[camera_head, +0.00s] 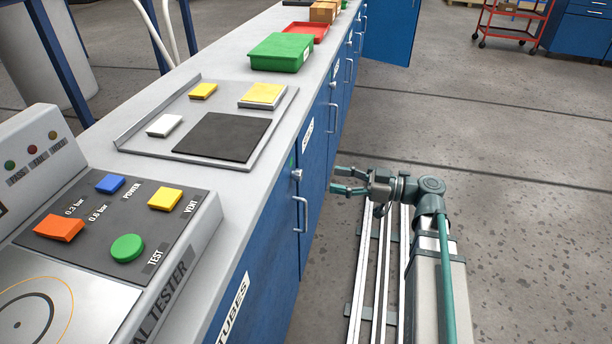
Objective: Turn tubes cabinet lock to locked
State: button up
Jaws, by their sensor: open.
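The tubes cabinet (262,292) has a blue front under the bench, with a white TUBES label (232,308) at the lower left. A small silver lock knob (297,174) sticks out near the top of the blue front, above a silver bar handle (301,214). A small green mark shows just above the knob; how the knob is turned is too small to tell. My gripper (335,180) is open and empty, its two fingers pointing left toward the cabinet fronts. It is to the right of the knob in the picture, apart from it.
A grey tester panel (120,215) with coloured buttons is on the bench at the left. A tray with a black mat (222,137), a green bin (281,52) and a red tray (306,31) are farther back. A blue door (390,30) stands open at the back.

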aim_at(298, 175)
jog(key=x, duration=0.9)
grip_shut()
